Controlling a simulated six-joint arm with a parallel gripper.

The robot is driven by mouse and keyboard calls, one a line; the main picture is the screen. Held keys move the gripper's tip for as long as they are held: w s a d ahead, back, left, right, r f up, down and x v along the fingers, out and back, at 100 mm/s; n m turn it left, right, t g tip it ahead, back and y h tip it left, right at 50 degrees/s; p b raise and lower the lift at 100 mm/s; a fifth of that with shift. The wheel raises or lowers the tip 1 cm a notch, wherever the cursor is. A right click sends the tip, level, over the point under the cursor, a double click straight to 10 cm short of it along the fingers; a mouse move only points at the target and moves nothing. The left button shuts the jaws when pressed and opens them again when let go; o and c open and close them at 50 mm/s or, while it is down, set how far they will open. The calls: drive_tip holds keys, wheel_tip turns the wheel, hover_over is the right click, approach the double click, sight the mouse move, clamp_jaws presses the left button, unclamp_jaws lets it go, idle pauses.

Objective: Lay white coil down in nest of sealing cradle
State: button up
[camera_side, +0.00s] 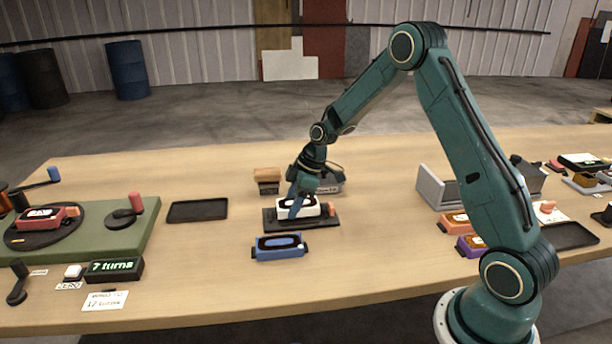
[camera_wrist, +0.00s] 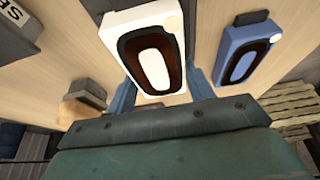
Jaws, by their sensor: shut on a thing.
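The white coil (camera_side: 298,208) has a dark winding around a pale middle. My gripper (camera_side: 303,196) is shut on it from above, and the coil looks level. In the wrist view the white coil (camera_wrist: 168,79) sits between my two blue fingers (camera_wrist: 160,92). The dark flat cradle (camera_side: 273,221), with a red-orange handle (camera_side: 332,205) at its right end, lies under the coil in the side view. I cannot tell whether the coil touches the nest, which is hidden by the coil and gripper.
A blue coil (camera_side: 279,253) lies just in front of the cradle. A brown-topped block (camera_side: 267,174) and a labelled grey box (camera_side: 331,184) stand behind. A black tray (camera_side: 197,211) and a green winding board (camera_side: 100,235) are to the left. Bare table lies between cradle and grey bracket (camera_side: 433,187).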

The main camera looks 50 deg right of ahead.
sight(310, 202)
drive_tip(key=shift+f, duration=0.6)
drive_tip(key=o, duration=1.2)
drive_tip(key=shift+c, duration=0.2)
drive_tip(key=shift+o, duration=0.3)
drive_tip(key=shift+r, duration=0.65)
drive_tip(key=v, duration=1.2)
drive_tip(key=shift+a, duration=0.1)
